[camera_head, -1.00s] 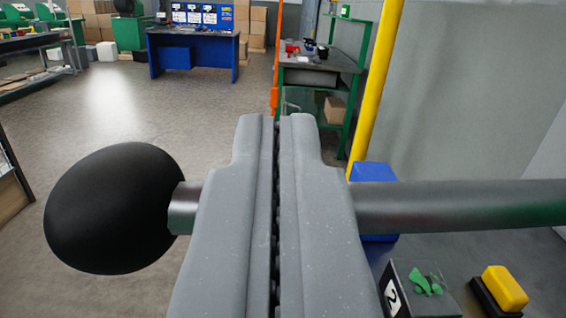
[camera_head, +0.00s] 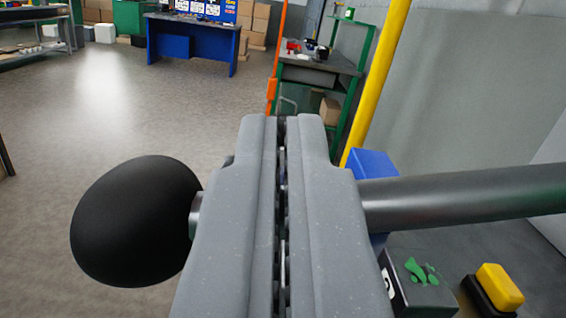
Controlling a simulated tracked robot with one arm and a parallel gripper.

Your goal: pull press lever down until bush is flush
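The press lever is a grey metal rod (camera_head: 460,203) running across the picture, with a black ball knob (camera_head: 137,221) at its left end. The knob end sits a little lower than the right end. My gripper (camera_head: 283,118) is shut, with only a thin gap between its two grey fingers. The fingers cross in front of the rod and hide its middle; I cannot tell whether they touch it. The bush and the press body are not in view.
A blue block (camera_head: 372,163) stands behind the rod. A dark box with green pieces on top (camera_head: 424,283) and a yellow button block (camera_head: 499,287) are at lower right. A yellow post (camera_head: 377,75) rises behind. Open floor lies at left.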

